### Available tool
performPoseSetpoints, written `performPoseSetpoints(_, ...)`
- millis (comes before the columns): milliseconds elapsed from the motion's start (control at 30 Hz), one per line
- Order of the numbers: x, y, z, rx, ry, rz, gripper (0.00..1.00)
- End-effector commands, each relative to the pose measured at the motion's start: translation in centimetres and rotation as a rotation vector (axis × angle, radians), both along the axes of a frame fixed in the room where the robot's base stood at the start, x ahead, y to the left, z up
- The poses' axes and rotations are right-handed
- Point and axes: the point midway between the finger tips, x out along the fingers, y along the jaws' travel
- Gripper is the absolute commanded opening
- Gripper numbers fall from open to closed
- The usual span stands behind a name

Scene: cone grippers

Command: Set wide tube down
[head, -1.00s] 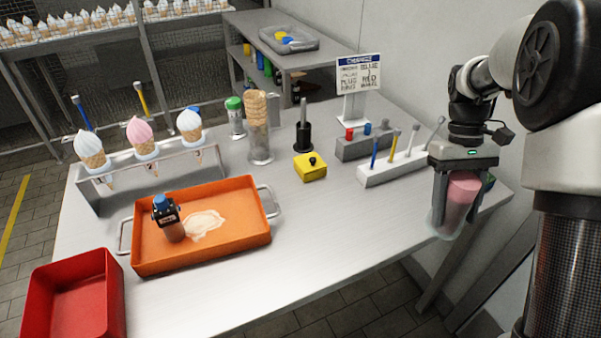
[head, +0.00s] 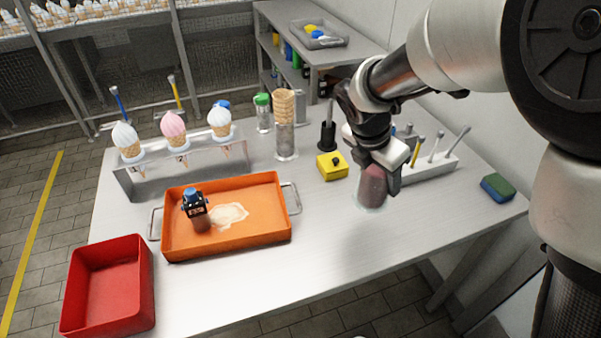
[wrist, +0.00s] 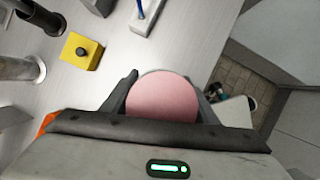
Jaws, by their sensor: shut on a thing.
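The wide tube (head: 372,189) is a clear glass-like cylinder with pink content. My gripper (head: 382,172) is shut on it in the head view, above the right part of the steel table (head: 330,235). In the wrist view the tube's round pink top (wrist: 162,97) sits between the two dark fingers. The tube looks roughly upright. The head view is blurred at its base, so I cannot tell whether it touches the table.
A yellow block with a black knob (head: 332,166) is left of the tube. A white tool rack (head: 430,167) stands behind it, and a green-and-blue sponge (head: 497,188) lies right. An orange tray (head: 270,236) and red bin (head: 140,290) are left. The front middle table is clear.

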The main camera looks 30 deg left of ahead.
Motion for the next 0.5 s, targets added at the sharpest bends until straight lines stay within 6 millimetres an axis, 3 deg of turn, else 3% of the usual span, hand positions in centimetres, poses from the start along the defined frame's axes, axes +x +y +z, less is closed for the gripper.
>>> performPoseSetpoints(133,-0.4,1.0,-0.4,-0.001,0.000,0.084,0.32)
performPoseSetpoints(333,-0.5,1.1,-4.3,-0.004,0.003,0.095,0.32)
performPoseSetpoints(500,-0.4,1.1,-6.0,-0.001,0.001,0.092,0.32)
